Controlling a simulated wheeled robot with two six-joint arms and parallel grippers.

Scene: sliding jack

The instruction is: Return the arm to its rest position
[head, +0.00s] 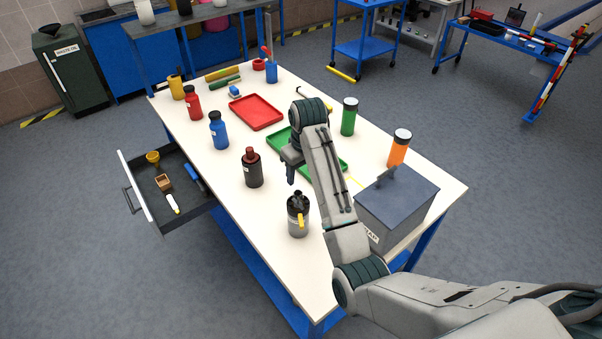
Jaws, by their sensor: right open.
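My right arm reaches in from the lower right over the white workbench (250,210). My right gripper (290,174) points down above the bench, between the dark bottle with a reddish cap (252,170) and the green tray (330,163). It is open, and I see nothing held in it. The arm hides part of the green tray. My left gripper is not in view.
A dark can with a yellow handle (298,216) stands close to the gripper. A grey box (398,205) stands at the bench's right. Red tray (256,112), blue bottle (218,130) and green bottle (348,117) are farther back. A drawer (142,195) stands open at left.

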